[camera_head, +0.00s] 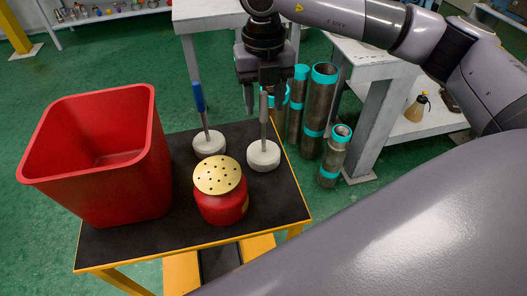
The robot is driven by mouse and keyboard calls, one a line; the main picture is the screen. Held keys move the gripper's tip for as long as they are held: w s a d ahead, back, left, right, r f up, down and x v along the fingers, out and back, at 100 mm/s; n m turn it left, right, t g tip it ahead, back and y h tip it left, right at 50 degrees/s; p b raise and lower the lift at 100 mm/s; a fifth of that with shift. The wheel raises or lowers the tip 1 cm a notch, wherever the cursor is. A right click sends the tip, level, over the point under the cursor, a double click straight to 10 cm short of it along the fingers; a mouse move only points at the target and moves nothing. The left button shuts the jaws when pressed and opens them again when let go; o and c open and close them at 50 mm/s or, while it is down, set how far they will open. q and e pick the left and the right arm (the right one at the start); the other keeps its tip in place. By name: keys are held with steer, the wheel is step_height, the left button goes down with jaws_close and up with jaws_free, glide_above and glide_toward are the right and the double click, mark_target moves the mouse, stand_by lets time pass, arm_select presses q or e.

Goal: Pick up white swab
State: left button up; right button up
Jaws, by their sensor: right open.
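Two white swabs stand head-down on the black top of a small yellow-framed table (130,244). The left swab (209,143) has an upright handle with a blue upper part. The right swab (263,155) has a grey handle rising from its round white head. My right gripper (264,98) comes down from above, open, with its fingers around or just beside the top of the grey handle; I cannot tell whether they touch it. My left gripper is not in view.
A red bin (150,150) stands at the table's left. A red can with a perforated gold lid (219,176) stands in front of the swabs. Several pipes with teal bands (319,110) stand on the green floor behind, beside a grey workbench (372,125).

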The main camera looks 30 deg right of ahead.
steer(key=shift+f, duration=0.45)
steer(key=shift+c, duration=0.3)
jaws_close()
steer(key=shift+r, duration=0.15)
